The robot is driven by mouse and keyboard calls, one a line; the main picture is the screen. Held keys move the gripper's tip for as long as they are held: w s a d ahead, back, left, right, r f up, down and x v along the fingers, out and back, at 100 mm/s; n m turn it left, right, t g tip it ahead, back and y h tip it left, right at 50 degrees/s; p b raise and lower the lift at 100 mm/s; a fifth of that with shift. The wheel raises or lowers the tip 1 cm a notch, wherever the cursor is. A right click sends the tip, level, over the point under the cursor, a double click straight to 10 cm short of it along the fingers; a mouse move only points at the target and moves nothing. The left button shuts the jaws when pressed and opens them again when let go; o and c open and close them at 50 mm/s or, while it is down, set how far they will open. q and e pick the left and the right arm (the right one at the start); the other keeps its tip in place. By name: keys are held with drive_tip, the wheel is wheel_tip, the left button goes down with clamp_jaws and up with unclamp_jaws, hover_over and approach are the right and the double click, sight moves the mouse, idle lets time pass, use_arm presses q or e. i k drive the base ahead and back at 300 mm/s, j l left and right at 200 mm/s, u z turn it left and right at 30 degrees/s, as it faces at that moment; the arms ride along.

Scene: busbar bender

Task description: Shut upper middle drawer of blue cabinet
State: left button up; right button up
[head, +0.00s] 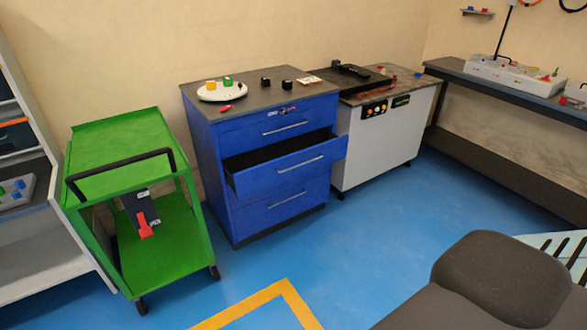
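The blue cabinet (212,167) stands against the wall, left of the picture's middle. Its upper middle drawer (285,175) is pulled partway out below the shut top drawer (272,131). The open drawer's dark inside shows as a narrow strip, and I see nothing in it. A silver bar handle (300,164) runs across its front. The lower drawer (285,205) beneath it looks shut. Neither of my grippers is in view.
A green cart (118,137) stands left of the cabinet, and a white bender unit (385,145) stands close on its right. A dark grey chair (500,280) fills the lower right. Blue floor (350,235) before the cabinet is clear.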

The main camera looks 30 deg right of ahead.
sight(245, 182)
drive_tip(key=i+z, duration=0.2)
drive_tip(key=i, duration=0.3)
drive_tip(key=i+z, duration=0.15)
drive_tip(key=i, duration=0.35)
drive_tip(key=i+j+z, duration=0.2)
drive_tip(key=i, duration=0.3)
drive_tip(key=i+z, duration=0.2)
drive_tip(key=i, duration=0.25)
drive_tip(key=j, duration=0.05)
